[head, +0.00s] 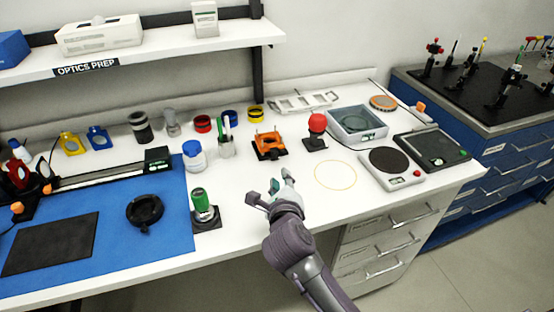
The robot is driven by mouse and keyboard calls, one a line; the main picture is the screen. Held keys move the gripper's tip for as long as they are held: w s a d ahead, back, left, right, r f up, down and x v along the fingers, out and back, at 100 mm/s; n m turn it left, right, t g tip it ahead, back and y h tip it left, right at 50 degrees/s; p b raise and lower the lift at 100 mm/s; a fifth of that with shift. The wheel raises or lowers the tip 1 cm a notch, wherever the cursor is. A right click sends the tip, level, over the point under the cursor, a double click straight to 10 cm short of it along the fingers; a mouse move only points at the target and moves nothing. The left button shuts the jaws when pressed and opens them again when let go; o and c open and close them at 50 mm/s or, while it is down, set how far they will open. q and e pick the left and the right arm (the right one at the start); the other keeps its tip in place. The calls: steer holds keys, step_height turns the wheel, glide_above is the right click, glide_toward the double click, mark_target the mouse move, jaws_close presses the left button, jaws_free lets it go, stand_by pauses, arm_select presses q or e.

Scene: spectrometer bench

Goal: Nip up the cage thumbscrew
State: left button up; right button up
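No part is marked as the cage thumbscrew, and I cannot tell a thumbscrew at this size. An orange frame-like mount (269,144) stands on a dark base at the middle of the white bench. To its right is a red-knobbed post on a black base (316,124). A green-topped post on a black plate (203,206) stands at the blue mat's right edge. My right gripper (272,190) is over the bench's front part, nearer than the orange mount and right of the green-topped post. Its fingers look spread, with nothing between them. My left gripper is out of view.
A blue mat (100,222) on the left holds a black ring (145,211) and a dark pad (50,244). A white bottle with a blue cap (194,156) and a pen cup stand behind. A yellow circle (335,175) marks clear bench, left of a round-topped device (390,168).

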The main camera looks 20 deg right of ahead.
mark_target(277, 157)
steer(key=shift+w+a+f, duration=0.1)
steer(key=shift+f, duration=0.25)
steer(key=shift+w+f+g, duration=0.1)
steer(key=shift+w+g, duration=0.2)
steer(key=x, duration=1.3)
jaws_close()
